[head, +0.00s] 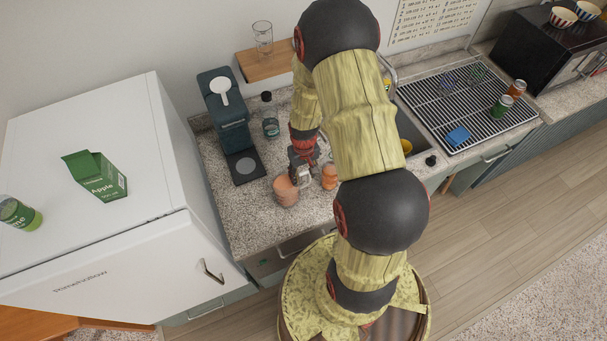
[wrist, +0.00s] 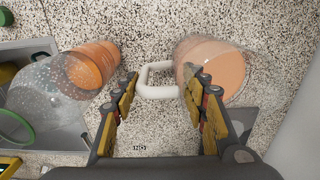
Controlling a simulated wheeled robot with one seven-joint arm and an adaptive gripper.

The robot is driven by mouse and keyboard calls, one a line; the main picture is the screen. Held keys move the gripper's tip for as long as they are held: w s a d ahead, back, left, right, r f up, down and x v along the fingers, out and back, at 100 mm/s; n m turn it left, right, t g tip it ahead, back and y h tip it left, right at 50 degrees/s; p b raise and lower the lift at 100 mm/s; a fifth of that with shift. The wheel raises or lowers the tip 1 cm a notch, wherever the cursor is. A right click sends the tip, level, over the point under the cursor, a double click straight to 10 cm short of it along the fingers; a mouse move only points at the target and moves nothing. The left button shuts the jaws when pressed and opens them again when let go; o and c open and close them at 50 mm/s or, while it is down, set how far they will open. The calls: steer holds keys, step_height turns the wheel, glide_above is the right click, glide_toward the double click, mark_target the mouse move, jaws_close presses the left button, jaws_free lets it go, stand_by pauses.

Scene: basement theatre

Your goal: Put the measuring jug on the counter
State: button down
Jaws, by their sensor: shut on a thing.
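The measuring jug (head: 285,192) is clear with orange contents and a white handle. It is over the speckled counter (head: 250,220), near its front; I cannot tell whether its base touches the surface. In the wrist view the jug (wrist: 222,68) is at the right, with its handle (wrist: 150,80) reaching between the fingers. My gripper (head: 303,162) is shut on the handle, and its fingers also show in the wrist view (wrist: 163,84). My arm hides part of the counter.
A second clear vessel with orange contents (head: 329,177) stands close on the right. A dark coffee machine (head: 222,110) and a bottle (head: 270,118) stand behind. The sink and drying rack (head: 465,100) are right, the white fridge (head: 90,240) left. Counter left of the jug is clear.

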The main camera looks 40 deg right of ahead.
steer(key=c, duration=1)
jaws_free()
step_height(320, 180, up, 12)
steer(key=shift+f+b, duration=0.25)
steer(key=shift+b, duration=0.2)
steer(key=w+a+r+t, duration=0.1)
steer(key=a+r, duration=0.3)
steer(key=r, duration=0.6)
steer(key=s+a+r+n+t, duration=0.1)
steer(key=s+a+r+t, duration=0.1)
steer(key=s+a+r, duration=0.4)
steer(key=s+a+r+n+t, duration=0.2)
steer(key=s+a+r, duration=0.4)
steer(key=r, duration=0.7)
steer(key=shift+s+a+t, duration=0.25)
steer(key=shift+a+t, duration=0.05)
steer(key=shift+a, duration=0.8)
